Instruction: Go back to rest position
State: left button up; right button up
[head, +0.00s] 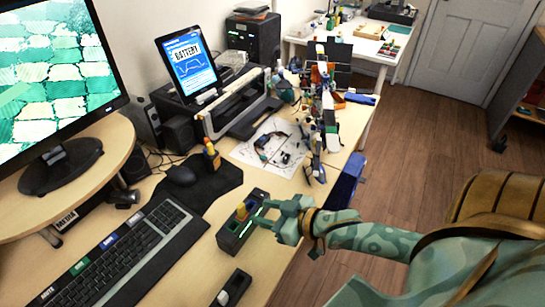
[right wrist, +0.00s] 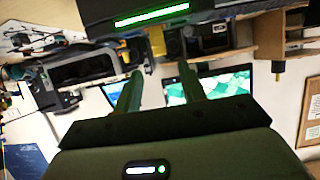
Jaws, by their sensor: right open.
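I cannot tell whether the fingertips touch the box. In the right wrist view the two fingers (right wrist: 160,78) stand apart with nothing visible between them. A black device with a lit green bar (right wrist: 152,16) shows beyond them at the top. My left gripper is in neither view.
A keyboard (head: 130,258), a mouse (head: 181,175) and a black pad lie left of the box. A small black device (head: 232,289) lies at the front. A printer (head: 235,103), a tablet (head: 188,64) and cluttered parts stand behind. Open wooden floor (head: 400,150) is at the right.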

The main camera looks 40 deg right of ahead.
jog(key=shift+s+d+r, duration=0.25)
jog(key=shift+s, duration=0.35)
